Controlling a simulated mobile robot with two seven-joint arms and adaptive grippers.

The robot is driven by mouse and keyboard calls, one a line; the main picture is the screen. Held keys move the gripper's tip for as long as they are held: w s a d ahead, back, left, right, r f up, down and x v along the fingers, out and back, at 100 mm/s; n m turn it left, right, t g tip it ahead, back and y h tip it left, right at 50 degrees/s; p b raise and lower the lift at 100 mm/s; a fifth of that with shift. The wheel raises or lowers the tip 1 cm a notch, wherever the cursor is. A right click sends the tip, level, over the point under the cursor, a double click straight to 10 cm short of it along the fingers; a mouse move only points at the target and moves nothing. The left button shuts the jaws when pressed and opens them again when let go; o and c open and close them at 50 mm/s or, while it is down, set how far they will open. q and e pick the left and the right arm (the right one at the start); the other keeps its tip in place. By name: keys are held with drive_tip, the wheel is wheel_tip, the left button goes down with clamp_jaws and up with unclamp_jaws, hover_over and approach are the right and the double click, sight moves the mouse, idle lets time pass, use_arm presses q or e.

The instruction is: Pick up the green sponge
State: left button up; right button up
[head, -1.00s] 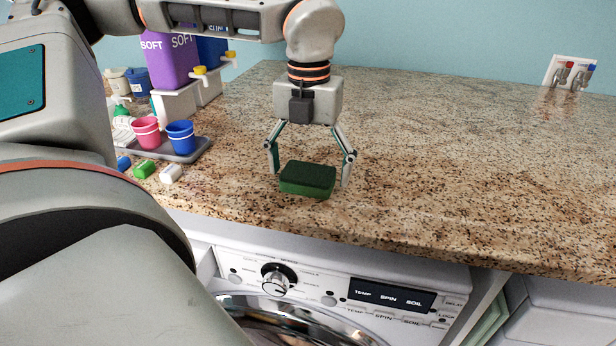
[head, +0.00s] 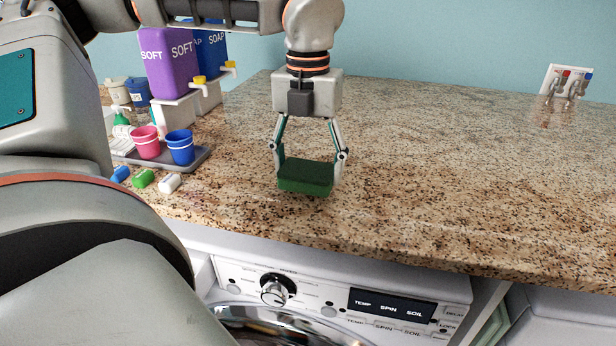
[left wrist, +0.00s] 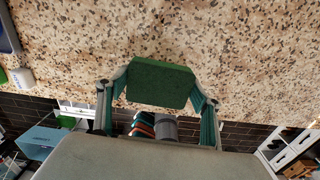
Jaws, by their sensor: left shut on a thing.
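The green sponge (head: 304,179) has a dark top and brighter green sides. It is at the countertop's (head: 430,180) front part, above the washing machine. My left gripper (head: 308,178) comes down from above and is shut on the sponge, one finger at each end. The left wrist view also shows the sponge (left wrist: 160,83) between the two fingers. I cannot tell whether the sponge touches the counter or is slightly above it. My right gripper is not in view.
A grey tray (head: 196,162) with a pink cup (head: 146,143) and a blue cup (head: 180,149) stands left. Small blue, green and white items (head: 169,183) lie before it. Soap dispensers (head: 168,65) stand behind. Wall taps (head: 565,85) are at right. The counter's right side is clear.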

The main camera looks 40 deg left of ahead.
sight(308, 168)
use_arm(q)
wheel_tip(308, 168, up, 25)
drive_tip(key=p, duration=0.2)
drive_tip(key=shift+r+p, duration=0.15)
drive_tip(key=shift+p, duration=0.15)
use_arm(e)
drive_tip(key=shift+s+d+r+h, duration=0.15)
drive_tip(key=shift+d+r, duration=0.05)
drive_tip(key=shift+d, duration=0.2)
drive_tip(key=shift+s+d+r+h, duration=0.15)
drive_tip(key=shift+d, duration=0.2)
use_arm(q)
drive_tip(key=shift+c, duration=0.2)
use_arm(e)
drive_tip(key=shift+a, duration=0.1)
use_arm(q)
drive_tip(key=shift+c, duration=1.3)
